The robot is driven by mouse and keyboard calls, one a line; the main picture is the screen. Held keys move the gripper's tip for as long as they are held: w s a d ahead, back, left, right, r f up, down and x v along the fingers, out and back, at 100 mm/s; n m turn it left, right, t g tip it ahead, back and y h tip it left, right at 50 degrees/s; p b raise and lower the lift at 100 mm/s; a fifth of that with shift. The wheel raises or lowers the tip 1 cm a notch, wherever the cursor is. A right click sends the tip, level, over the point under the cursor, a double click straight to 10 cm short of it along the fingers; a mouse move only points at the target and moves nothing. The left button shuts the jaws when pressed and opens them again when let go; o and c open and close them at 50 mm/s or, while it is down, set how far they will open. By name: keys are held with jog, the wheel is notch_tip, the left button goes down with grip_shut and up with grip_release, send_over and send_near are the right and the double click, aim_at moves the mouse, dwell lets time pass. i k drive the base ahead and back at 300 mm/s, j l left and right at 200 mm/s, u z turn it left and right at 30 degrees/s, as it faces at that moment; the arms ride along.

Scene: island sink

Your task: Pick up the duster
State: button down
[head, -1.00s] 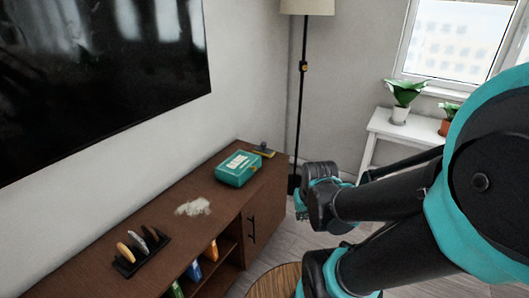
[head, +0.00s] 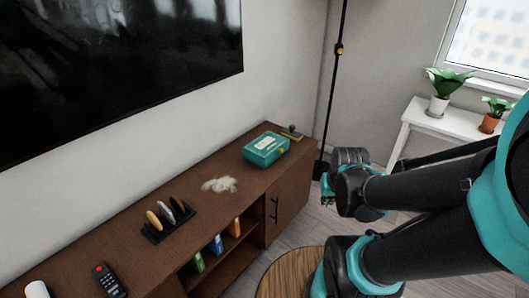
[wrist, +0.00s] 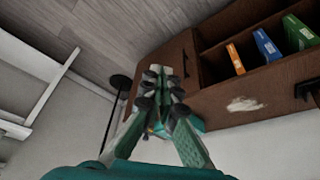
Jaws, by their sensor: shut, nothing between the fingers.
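A small dark and yellow object (head: 292,133), which looks like the duster, lies at the far right end of the brown cabinet top (head: 150,262), just behind a teal box. It is too small to make out in detail. My gripper (head: 327,187) is in the air to the right of the cabinet, apart from it and from the duster. In the wrist view my gripper (wrist: 164,75) has its fingertips together with nothing between them. The fingers hide part of the cabinet end and teal box there.
The teal box (head: 266,149), a pale heap (head: 219,185), a rack with several slim items (head: 167,220) and a remote (head: 109,281) are on the cabinet. A lamp pole (head: 333,90) stands past its end. A round wooden table (head: 290,275) is below my arm.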

aim_at(289, 133)
jog(key=i+l+u, duration=0.4)
jog(key=i+l, duration=0.15)
jog(key=i+l+u, duration=0.2)
jog(key=l, duration=0.2)
jog(key=i+l+u, duration=0.4)
jog(key=l, duration=0.45)
jog(key=i, duration=0.05)
